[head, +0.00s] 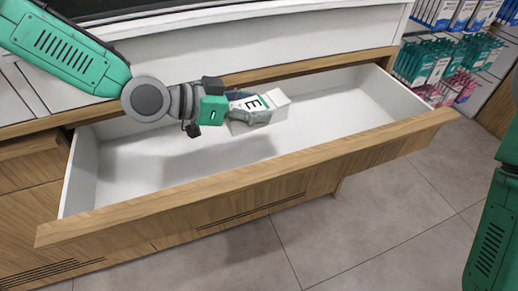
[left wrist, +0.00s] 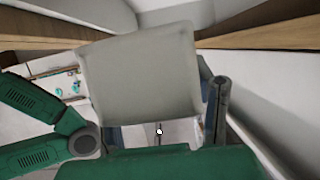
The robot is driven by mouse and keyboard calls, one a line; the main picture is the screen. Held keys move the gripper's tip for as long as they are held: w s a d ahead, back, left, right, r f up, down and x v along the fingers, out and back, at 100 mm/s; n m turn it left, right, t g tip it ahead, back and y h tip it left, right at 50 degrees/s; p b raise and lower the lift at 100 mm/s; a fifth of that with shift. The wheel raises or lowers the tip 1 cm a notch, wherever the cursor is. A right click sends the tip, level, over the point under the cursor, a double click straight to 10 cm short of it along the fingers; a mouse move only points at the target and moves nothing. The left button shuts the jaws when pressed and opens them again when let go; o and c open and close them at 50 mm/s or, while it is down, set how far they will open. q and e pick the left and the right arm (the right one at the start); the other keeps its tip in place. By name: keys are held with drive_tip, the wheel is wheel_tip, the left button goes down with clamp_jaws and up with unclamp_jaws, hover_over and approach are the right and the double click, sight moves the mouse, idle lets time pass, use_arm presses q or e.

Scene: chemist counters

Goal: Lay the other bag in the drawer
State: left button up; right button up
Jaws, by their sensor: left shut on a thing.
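A small white bag (head: 281,99) is held at the tip of my left gripper (head: 246,106) in the head view. A face with a black letter E shows at the gripper. The gripper is shut on the bag, inside the outline of the open drawer (head: 338,150). I cannot tell whether the bag touches the drawer floor. In the left wrist view the bag (left wrist: 140,75) is a pale, blank, squarish face between the fingers and hides much of what lies beyond. No second bag shows. My right gripper is out of view.
The drawer has white walls and a wooden front; its floor is bare to the right of the bag. A wooden counter edge (head: 310,68) runs behind and above it. Shelves of boxed packets (head: 440,62) stand at the upper right. Grey floor tiles (head: 380,225) lie in front.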

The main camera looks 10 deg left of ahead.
use_arm(q)
drive_tip(key=a+f, duration=0.1)
drive_tip(key=a, duration=0.1)
drive_tip(key=shift+s+a+f+m+g+h, duration=0.1)
drive_tip(key=shift+a+f+m+g+h, duration=0.2)
drive_tip(key=shift+f+g, duration=0.1)
drive_tip(key=shift+a+f+b, duration=0.1)
drive_tip(key=shift+f+b, duration=0.15)
drive_tip(key=shift+b, duration=0.1)
wheel_tip(320, 180, down, 5)
drive_tip(key=d+b, duration=0.1)
drive_tip(key=b, duration=0.2)
hover_over(245, 165)
wheel_tip(245, 165, down, 5)
drive_tip(key=shift+a+r, duration=0.1)
drive_tip(key=shift+d, duration=0.5)
drive_tip(key=shift+f, duration=0.35)
drive_tip(key=shift+a+f, duration=0.25)
drive_tip(key=shift+a, duration=0.15)
drive_tip(key=o, duration=1.2)
drive_tip(key=shift+o, duration=0.2)
